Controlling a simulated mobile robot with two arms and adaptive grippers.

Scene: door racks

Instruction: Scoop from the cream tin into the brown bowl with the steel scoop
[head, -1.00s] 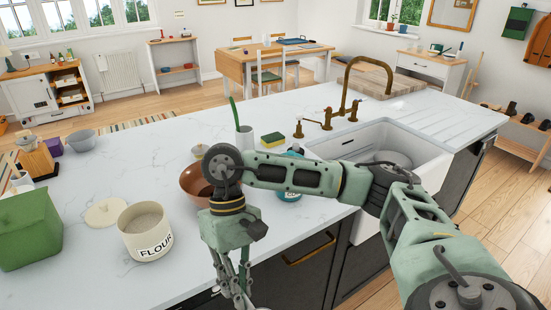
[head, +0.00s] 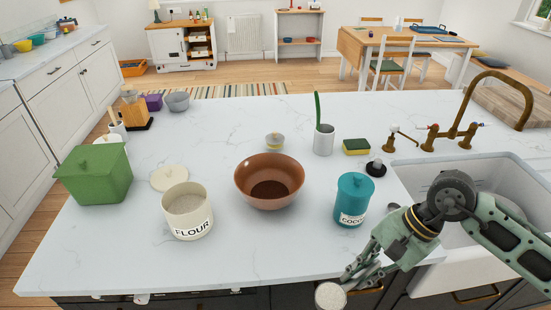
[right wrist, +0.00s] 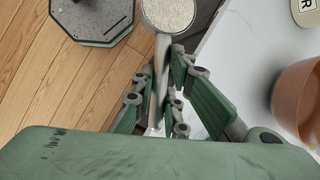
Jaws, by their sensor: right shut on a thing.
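The cream tin (head: 187,222), lettered FLOUR, stands lidless on the counter with pale powder inside. The brown bowl (head: 252,190) stands to its right, with a darker patch at its bottom; its side also shows in the right wrist view (right wrist: 297,98). My right gripper (head: 362,270) is shut on the handle of the steel scoop (head: 330,295), in front of the counter's front edge. In the right wrist view the handle lies between the fingers (right wrist: 163,95), and the scoop's round cup (right wrist: 168,14) is full of pale powder. My left gripper is out of view.
A teal cocoa tin (head: 354,202) stands right of the bowl, near my right arm. A cream lid (head: 169,178) and a green box (head: 93,175) are at the left. A sponge (head: 356,147), white pot (head: 323,143) and sink (head: 440,180) are behind and right.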

